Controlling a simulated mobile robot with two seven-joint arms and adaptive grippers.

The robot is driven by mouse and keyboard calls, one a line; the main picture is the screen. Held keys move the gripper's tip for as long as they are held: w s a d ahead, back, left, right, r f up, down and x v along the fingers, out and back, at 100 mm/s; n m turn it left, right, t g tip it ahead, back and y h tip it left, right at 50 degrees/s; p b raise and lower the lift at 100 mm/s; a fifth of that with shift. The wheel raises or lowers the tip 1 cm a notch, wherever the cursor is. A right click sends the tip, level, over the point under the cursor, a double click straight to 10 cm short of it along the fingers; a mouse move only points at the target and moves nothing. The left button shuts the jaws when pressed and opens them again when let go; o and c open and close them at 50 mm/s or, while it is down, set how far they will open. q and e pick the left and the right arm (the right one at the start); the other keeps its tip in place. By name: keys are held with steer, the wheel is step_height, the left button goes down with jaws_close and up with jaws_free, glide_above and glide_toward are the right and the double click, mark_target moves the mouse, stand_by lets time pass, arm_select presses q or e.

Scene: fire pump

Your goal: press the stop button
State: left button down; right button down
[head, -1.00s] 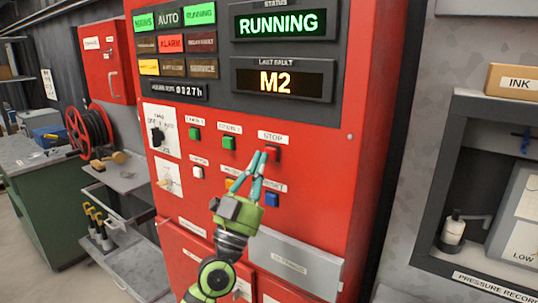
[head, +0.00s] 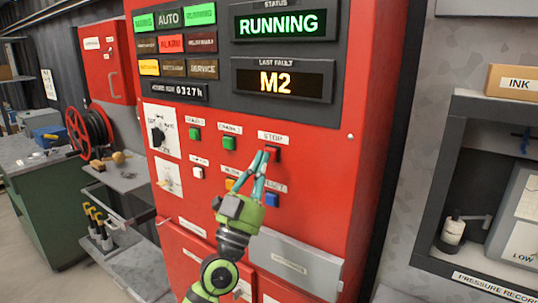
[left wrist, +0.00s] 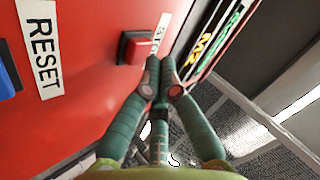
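The red stop button (head: 274,154) sits under the STOP label (head: 273,138) on the red panel (head: 330,170). The left wrist view shows it as a square red button in a dark frame (left wrist: 135,48). My left gripper (head: 264,155) has its fingers together, with the tips just left of the button in the head view. In the left wrist view the shut fingertips (left wrist: 160,66) are just right of the button; whether they touch it is unclear. They hold nothing. The status display (head: 278,24) reads RUNNING. My right gripper is not seen.
Two green buttons (head: 229,143), a white button (head: 198,172), a yellow button (head: 231,184) and a blue button (head: 272,199) are near my left gripper. A grey box (head: 295,262) juts out below. A hose reel (head: 90,130) and shelf stand left, a pressure recorder (head: 515,220) right.

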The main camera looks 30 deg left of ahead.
arm_select(q)
steer(key=shift+w, duration=0.65)
stand_by(0.7)
steer(key=shift+s, duration=0.15)
steer(key=shift+s+p, duration=0.3)
steer(key=shift+s, duration=0.55)
steer(key=s, duration=0.1)
steer(key=s+p, duration=0.1)
steer(key=s, duration=0.2)
steer(key=shift+s+a, duration=0.25)
steer(key=shift+s, duration=0.15)
stand_by(0.6)
